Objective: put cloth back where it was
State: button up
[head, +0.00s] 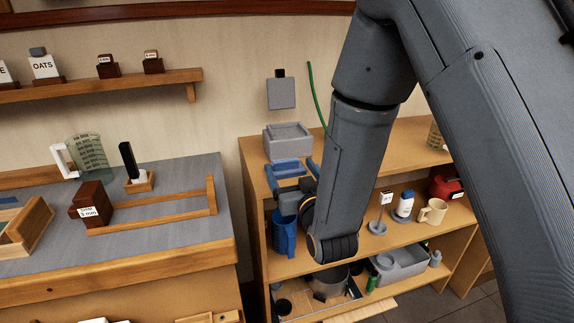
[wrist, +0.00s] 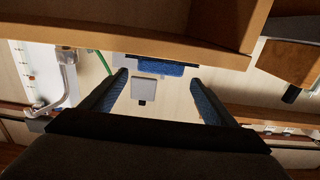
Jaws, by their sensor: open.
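A flat blue piece (head: 288,168) that looks like the cloth lies on the top board of the shelf unit, just in front of a grey box. It also shows in the wrist view as a blue strip (wrist: 158,68) at the board's edge. My gripper (head: 292,172) is open, with one blue-padded finger on each side of the blue piece in the head view. In the wrist view my fingertips (wrist: 158,78) are wide apart with nothing held between them. I cannot tell whether they touch the blue piece. My wrist hides part of the shelf.
The grey box (head: 287,139) stands behind the blue piece, below a grey square (head: 281,94) on the wall. A blue pitcher (head: 284,236), a mug (head: 432,212) and a red object (head: 445,188) stand on lower shelving. A grey-topped counter (head: 180,177) is at left.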

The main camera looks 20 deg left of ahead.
jog(key=b+v, duration=0.1)
jog(key=v, duration=0.6)
jog(key=w+d+f+m+g+h, duration=0.1)
jog(key=d+f+m+g+h, duration=0.2)
jog(key=d, duration=0.6)
jog(key=d+f+m+g+h, duration=0.1)
jog(key=d+f+g+h, duration=0.35)
jog(key=d, duration=0.45)
jog(key=s+d+m+g+h, duration=0.2)
jog(key=s+d+g, duration=0.5)
jog(key=s+d, duration=0.7)
jog(key=shift+s+r, duration=0.25)
jog(key=shift+s, duration=0.75)
